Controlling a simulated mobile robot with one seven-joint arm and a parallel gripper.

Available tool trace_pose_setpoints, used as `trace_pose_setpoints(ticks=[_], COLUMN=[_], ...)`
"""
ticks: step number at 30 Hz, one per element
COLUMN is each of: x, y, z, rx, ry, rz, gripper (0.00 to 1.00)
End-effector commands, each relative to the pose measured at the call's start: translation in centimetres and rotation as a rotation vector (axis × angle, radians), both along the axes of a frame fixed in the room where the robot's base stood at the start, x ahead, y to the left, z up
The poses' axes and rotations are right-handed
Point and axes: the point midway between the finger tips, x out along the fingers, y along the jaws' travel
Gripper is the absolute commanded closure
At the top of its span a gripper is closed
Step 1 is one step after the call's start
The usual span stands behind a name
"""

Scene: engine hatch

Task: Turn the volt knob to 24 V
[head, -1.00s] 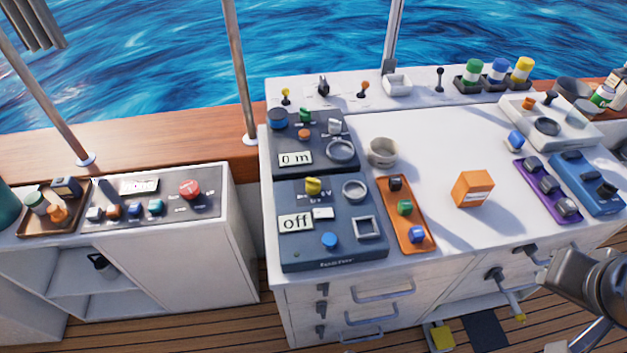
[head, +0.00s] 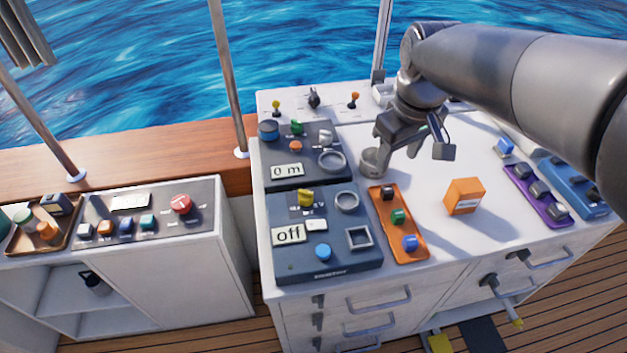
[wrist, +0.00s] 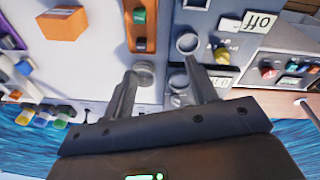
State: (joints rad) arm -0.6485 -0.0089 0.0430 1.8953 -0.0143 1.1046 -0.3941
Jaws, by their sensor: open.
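The yellow knob (head: 306,197), which I take to be the volt knob, sits at the top of the lower dark blue panel (head: 290,268). A display reading "off" (head: 289,234) is below it; the scale marks are too small to read. The knob also shows in the wrist view (wrist: 222,55), right of the fingers. My gripper (head: 415,152) is open and empty above the white counter, to the right of the panels and near a grey round cup (head: 372,163).
An orange tray (head: 417,250) with several knobs lies right of the panel. An orange box (head: 464,196) stands on the counter. The upper panel has a "0 m" display (head: 287,171) and a green knob (head: 297,128). A blue knob (head: 323,251) is below the yellow one.

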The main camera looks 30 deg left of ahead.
Motion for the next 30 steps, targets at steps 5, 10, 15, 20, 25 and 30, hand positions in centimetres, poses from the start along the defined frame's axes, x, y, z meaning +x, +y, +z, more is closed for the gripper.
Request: trace_pose_setpoints(ticks=[5, 10, 15, 20, 25, 30], x=[-1.5, -3.6, -4.7, -4.9, -4.9, -4.9], y=[8.9, 14.7, 17.1, 17.3, 17.2, 17.2], z=[-2.7, -4.9, -6.0, -7.3, -10.4, -13.6], rx=[-0.058, -0.097, -0.113, -0.116, -0.118, -0.117], ry=[0.055, 0.088, 0.100, 0.104, 0.106, 0.104], rz=[0.241, 0.403, 0.474, 0.482, 0.481, 0.480], gripper=[0.47, 0.47, 0.47, 0.47, 0.47, 0.47])
